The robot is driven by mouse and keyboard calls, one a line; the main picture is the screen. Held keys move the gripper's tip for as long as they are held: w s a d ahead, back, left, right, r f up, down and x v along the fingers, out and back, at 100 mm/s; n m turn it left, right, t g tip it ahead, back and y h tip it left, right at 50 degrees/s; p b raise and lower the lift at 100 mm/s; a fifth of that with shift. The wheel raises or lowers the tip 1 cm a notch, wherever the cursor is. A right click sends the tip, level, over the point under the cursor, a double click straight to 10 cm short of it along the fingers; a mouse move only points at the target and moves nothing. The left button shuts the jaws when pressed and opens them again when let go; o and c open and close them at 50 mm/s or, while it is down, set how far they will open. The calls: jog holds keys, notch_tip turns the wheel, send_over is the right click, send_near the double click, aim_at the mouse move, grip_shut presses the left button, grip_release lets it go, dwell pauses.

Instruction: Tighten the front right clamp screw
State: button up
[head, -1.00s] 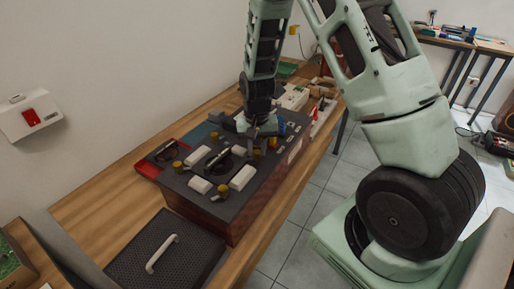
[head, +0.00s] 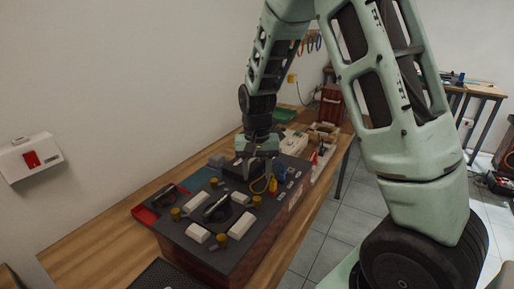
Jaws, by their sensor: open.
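The dark box-shaped fixture (head: 173,240) stands on the bench. On its top, several brass-yellow clamp screws surround a round recess holding a metal part (head: 216,208). One screw (head: 257,201) is at the right and another (head: 222,239) is at the near edge; others are at the left (head: 175,213) and back (head: 214,183). I cannot tell which is called front right. White blocks (head: 198,233) sit between the screws. My gripper (head: 269,176) points down, open, over the far right part of the fixture, beyond the right screw and apart from it. The fingertips are small and partly unclear.
A yellow cable loop (head: 260,184) and a black block (head: 241,168) lie close to my gripper. A red tray (head: 146,215) is left of the fixture. White boxes stand farther along the bench. A dark mesh case (head: 165,274) is at the near edge. The left bench top is clear.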

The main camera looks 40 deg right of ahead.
notch_tip(320, 180, up, 9)
jog(key=shift+f+b, duration=0.15)
jog(key=shift+b, duration=0.15)
dwell(0.4)
jog(key=s+a+n, duration=0.4)
jog(key=a, duration=0.6)
jog(key=s+a+f+n, duration=0.1)
jog(key=s+a+n, duration=0.4)
jog(key=s, duration=0.5)
jog(key=s+a+f+n, duration=0.1)
jog(key=s+a+n, duration=0.4)
jog(key=s+a, duration=0.4)
jog(key=shift+s+a+f+n+y, duration=0.3)
jog(key=shift+s+n, duration=0.1)
jog(key=shift+s, duration=0.25)
jog(key=shift+d, duration=0.1)
